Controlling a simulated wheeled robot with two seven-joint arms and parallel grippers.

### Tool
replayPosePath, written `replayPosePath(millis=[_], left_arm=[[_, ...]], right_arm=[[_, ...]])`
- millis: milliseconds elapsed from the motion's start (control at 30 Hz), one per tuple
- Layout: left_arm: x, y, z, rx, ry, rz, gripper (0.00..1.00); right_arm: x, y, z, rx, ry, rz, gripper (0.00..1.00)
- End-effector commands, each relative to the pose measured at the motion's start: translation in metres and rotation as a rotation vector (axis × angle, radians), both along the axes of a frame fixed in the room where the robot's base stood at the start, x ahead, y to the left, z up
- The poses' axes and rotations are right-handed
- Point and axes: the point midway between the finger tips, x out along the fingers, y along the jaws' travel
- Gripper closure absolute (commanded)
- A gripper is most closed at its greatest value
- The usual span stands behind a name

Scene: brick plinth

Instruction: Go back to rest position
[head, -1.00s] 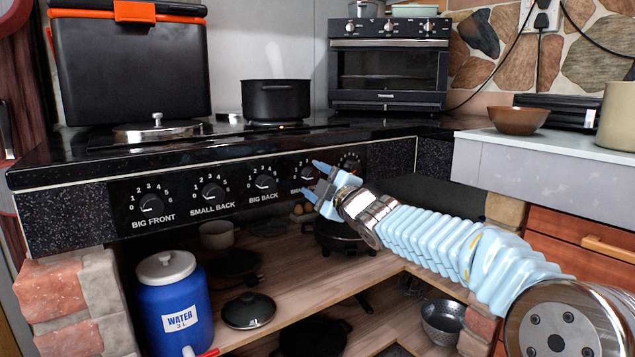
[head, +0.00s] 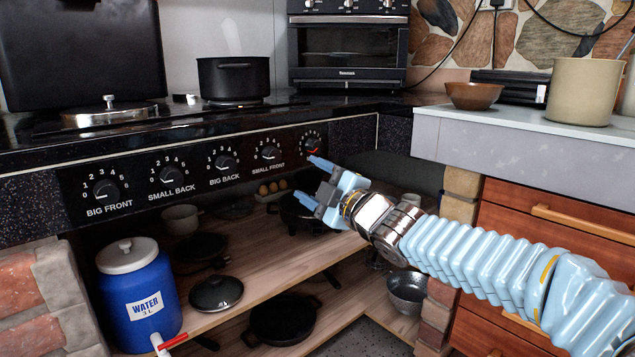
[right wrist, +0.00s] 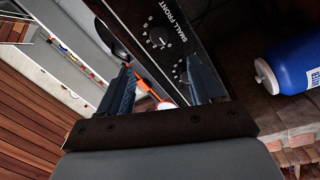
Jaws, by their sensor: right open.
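My right gripper (head: 308,182) is in the middle of the head view, in front of the right end of the stove's knob panel (head: 135,215). Its two light blue fingers are spread apart with nothing between them. The right wrist view also shows the open fingers (right wrist: 158,88), with the panel's "SMALL FRONT" label beyond them. The small front knob (head: 269,153) is just left of the fingertips, and another knob (head: 311,142) is just above them. I cannot tell whether a finger touches the panel. My left gripper is not in view.
A blue water container (head: 140,290) stands at the lower left. Shelves below the stove hold pans, a lid (head: 216,293) and eggs (head: 272,187). A black pot (head: 233,78) stands on the stove top. A grey counter (head: 520,138) with a brown bowl (head: 474,96) is at the right.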

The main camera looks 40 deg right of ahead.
Motion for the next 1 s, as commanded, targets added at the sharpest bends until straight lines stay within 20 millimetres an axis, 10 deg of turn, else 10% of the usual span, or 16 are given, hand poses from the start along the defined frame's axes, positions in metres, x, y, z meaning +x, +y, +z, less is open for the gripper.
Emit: replayPosePath(millis=[733, 867, 1000], left_arm=[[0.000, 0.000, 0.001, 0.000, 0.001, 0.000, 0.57], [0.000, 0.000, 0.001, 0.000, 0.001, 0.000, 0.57], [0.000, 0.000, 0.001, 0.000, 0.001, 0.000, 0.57]], right_arm=[[-0.009, 0.002, -0.006, 0.009, 0.011, 0.005, 0.35], [0.015, 0.016, -0.046, 0.095, 0.094, 0.031, 0.35], [0.054, 0.050, -0.141, 0.302, 0.295, 0.063, 0.35]])
